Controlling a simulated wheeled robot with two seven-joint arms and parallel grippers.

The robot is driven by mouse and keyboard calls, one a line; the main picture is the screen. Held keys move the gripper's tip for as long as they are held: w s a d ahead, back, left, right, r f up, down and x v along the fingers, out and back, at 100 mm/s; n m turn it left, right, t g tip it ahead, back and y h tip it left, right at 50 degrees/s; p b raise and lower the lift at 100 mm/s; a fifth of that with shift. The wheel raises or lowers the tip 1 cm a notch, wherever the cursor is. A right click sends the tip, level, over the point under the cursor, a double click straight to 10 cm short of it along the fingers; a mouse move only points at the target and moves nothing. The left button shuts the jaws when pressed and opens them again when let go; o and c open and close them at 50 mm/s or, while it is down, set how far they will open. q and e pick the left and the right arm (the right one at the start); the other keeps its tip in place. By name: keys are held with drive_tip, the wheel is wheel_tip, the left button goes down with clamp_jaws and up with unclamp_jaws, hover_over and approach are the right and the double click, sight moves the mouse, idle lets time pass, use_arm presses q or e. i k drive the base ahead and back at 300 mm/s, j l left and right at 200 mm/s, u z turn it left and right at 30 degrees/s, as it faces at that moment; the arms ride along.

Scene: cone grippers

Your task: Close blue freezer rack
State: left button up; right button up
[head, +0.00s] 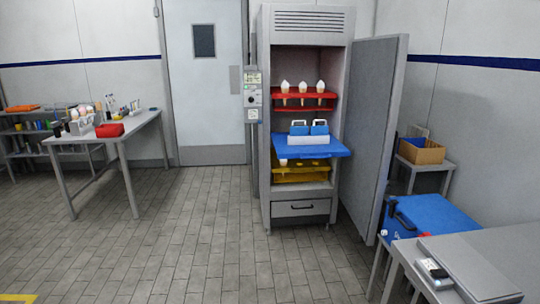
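The blue freezer rack (333,148) is in the upright freezer cabinet (265,120) in the head view. It sticks out past the cabinet's front, so it stands pulled out. Two blue items with pale handles (319,128) and a white block (308,140) are on it. The grey freezer door (372,130) stands wide open to the right. A cone tip shows just under the blue rack's front left. Neither of my grippers is in view.
A red rack (325,96) with three cones is above; a yellow rack (300,177) is below. A table (95,133) stands left. A blue-topped surface (435,215) and a grey table (500,260) are at right. The tiled floor before the freezer is clear.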

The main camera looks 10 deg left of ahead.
sight(320, 146)
drive_tip(key=i+j, duration=0.15)
drive_tip(key=i, duration=0.4)
drive_tip(key=i+j+z, duration=0.15)
drive_tip(key=i, duration=0.35)
drive_tip(key=i+j, duration=0.2)
drive_tip(key=i, duration=0.35)
drive_tip(key=i+j+z, duration=0.15)
drive_tip(key=i, duration=0.4)
drive_tip(key=i+j, duration=0.35)
drive_tip(key=i, duration=0.15)
drive_tip(key=i+l+z, duration=0.1)
drive_tip(key=i+l, duration=0.25)
drive_tip(key=i, duration=0.15)
drive_tip(key=i+l+z, duration=0.15)
drive_tip(key=i+l, duration=0.2)
drive_tip(key=i+j, duration=0.05)
drive_tip(key=i, duration=0.05)
